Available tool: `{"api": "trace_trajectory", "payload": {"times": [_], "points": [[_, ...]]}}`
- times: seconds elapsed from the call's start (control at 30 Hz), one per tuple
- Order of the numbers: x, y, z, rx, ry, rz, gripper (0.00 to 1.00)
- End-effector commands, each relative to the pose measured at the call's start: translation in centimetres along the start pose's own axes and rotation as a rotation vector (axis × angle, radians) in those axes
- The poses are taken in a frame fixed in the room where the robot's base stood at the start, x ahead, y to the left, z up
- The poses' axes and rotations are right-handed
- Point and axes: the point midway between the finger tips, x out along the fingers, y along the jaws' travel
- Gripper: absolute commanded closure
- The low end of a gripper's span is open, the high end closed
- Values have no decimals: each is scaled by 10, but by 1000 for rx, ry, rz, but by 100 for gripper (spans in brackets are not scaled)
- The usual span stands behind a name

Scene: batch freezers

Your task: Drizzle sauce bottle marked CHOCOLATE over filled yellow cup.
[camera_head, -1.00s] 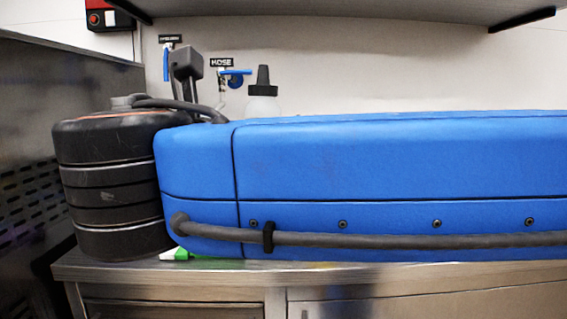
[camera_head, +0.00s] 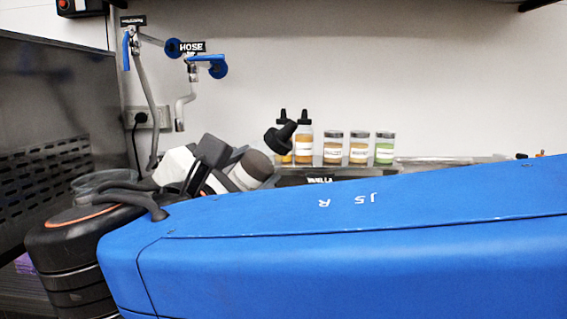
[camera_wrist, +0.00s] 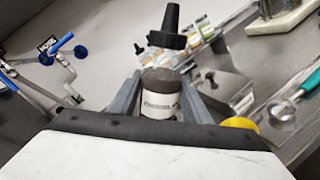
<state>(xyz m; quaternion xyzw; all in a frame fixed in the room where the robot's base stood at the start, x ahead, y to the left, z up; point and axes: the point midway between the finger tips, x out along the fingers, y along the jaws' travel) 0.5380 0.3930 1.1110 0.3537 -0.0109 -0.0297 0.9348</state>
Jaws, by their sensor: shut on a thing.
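My gripper (camera_wrist: 162,98) is shut on a sauce bottle (camera_wrist: 161,83) with a dark brown body, a white label and a black nozzle cap; the label is too blurred to read. In the head view the held bottle (camera_head: 252,169) is tilted, its nozzle pointing up and right, and my gripper (camera_head: 228,170) shows just left of it, above my blue arm. A yellow rounded thing (camera_wrist: 243,124), perhaps the yellow cup, shows in the wrist view right of the gripper, partly hidden by the gripper body. In the head view my arm hides the counter, and no cup shows.
Sauce bottles (camera_head: 304,146) and several lidded jars (camera_head: 359,149) stand along the back wall. Taps (camera_head: 190,70) stick out at the left. In the wrist view a scoop with a teal handle (camera_wrist: 307,84) lies to the right, and a marble-looking block (camera_wrist: 280,18) is above it.

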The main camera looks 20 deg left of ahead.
Motion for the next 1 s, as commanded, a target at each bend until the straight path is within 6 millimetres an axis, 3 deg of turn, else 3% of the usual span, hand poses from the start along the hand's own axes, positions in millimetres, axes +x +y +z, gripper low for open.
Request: {"api": "trace_trajectory", "payload": {"times": [0.53, 1.0], "points": [[0, 6, -40, 495, -1, 0, 80], [0, -11, -62, 914, -1, 1, 80]]}}
